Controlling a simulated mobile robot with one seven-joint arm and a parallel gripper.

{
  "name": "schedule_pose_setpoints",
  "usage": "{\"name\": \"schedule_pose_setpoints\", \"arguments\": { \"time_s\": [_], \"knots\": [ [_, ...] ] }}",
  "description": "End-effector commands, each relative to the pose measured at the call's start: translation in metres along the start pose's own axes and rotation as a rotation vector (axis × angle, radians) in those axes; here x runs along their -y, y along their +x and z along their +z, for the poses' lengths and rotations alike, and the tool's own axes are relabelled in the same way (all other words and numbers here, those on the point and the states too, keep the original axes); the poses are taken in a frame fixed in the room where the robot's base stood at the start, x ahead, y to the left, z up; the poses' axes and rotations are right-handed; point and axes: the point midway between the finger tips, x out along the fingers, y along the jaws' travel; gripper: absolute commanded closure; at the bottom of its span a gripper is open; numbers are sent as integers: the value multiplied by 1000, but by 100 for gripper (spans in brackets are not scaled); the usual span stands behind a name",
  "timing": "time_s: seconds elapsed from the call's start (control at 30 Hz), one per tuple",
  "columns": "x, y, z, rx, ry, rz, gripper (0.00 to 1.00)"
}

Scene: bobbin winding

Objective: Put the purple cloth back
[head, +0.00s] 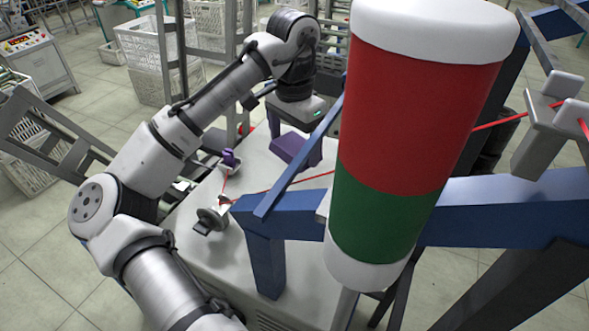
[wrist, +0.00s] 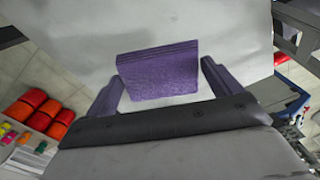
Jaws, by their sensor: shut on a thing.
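The purple cloth (wrist: 158,72) is a folded, flat-faced block in the wrist view, between the two purple fingers of my gripper (wrist: 160,80). The gripper is shut on it. In the head view the cloth (head: 289,147) shows below my gripper (head: 297,143), over the pale machine top (head: 255,165). I cannot tell whether the cloth touches that surface. The blue bar hides part of the gripper's right side in the head view.
A large red, green and white spool (head: 405,130) stands close in front. A blue beam (head: 500,210) and a slanted blue bar (head: 300,165) lie beside the arm. Red thread (head: 315,177) crosses the machine top. A small purple item (head: 229,158) sits left of it.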

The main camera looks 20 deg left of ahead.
Motion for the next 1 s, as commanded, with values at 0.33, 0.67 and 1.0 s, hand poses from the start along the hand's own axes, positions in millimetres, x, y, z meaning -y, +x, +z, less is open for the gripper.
{"name": "schedule_pose_setpoints", "arguments": {
  "time_s": [0.33, 0.67, 1.0],
  "knots": [
    [0, 48, 1, 2, -1, 0, 34],
    [0, 83, 0, 0, 0, 0, 34],
    [0, 86, 0, 1, 1, 0, 8]
  ]
}}
